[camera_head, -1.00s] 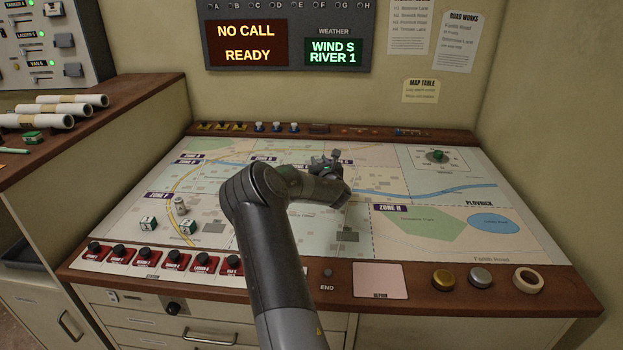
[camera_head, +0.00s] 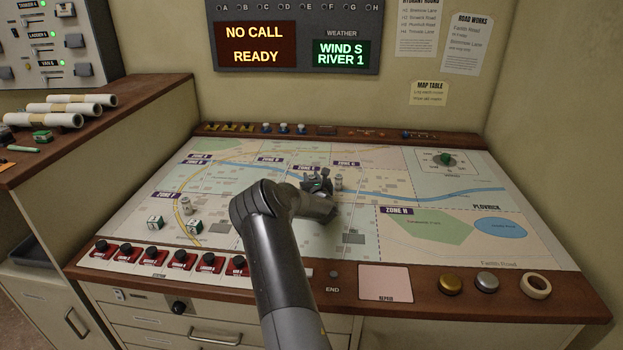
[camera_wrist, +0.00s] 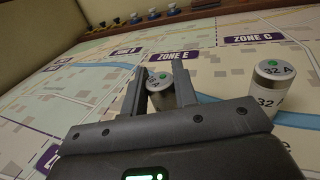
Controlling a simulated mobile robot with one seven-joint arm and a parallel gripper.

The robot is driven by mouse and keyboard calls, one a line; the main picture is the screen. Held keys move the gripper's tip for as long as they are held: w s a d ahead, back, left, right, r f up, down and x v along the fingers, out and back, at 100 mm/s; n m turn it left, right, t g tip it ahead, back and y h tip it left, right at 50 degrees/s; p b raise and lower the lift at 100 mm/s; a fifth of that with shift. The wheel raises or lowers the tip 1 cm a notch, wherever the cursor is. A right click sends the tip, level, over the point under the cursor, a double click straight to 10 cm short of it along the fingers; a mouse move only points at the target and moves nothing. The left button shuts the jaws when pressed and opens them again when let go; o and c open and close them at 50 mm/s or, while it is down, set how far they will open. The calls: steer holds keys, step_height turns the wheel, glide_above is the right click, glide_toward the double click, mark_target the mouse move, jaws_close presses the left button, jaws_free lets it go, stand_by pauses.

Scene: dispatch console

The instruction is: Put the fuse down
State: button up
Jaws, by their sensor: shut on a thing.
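My gripper (camera_head: 317,181) is over the middle of the map, close to the Zone E label. In the wrist view its two fingers (camera_wrist: 160,82) are shut on a grey-and-white fuse (camera_wrist: 159,98) with a green dot on its top. I cannot tell whether its bottom touches the map; the gripper hides it. A second fuse (camera_wrist: 268,88), marked 32 A, stands upright on the map just right of my gripper, apart from it. It also shows in the head view (camera_head: 338,182). A third small cylinder (camera_head: 187,206), like a fuse, stands at the map's left.
Two green-and-white blocks (camera_head: 155,222) (camera_head: 194,227) sit at the map's left. Red station switches (camera_head: 181,262) and a pink repair pad (camera_head: 385,281) line the front edge. A green knob (camera_head: 444,160) is at the back right. The map's right side is largely clear.

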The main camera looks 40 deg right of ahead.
steer(key=shift+f, duration=0.15)
steer(key=o, duration=1)
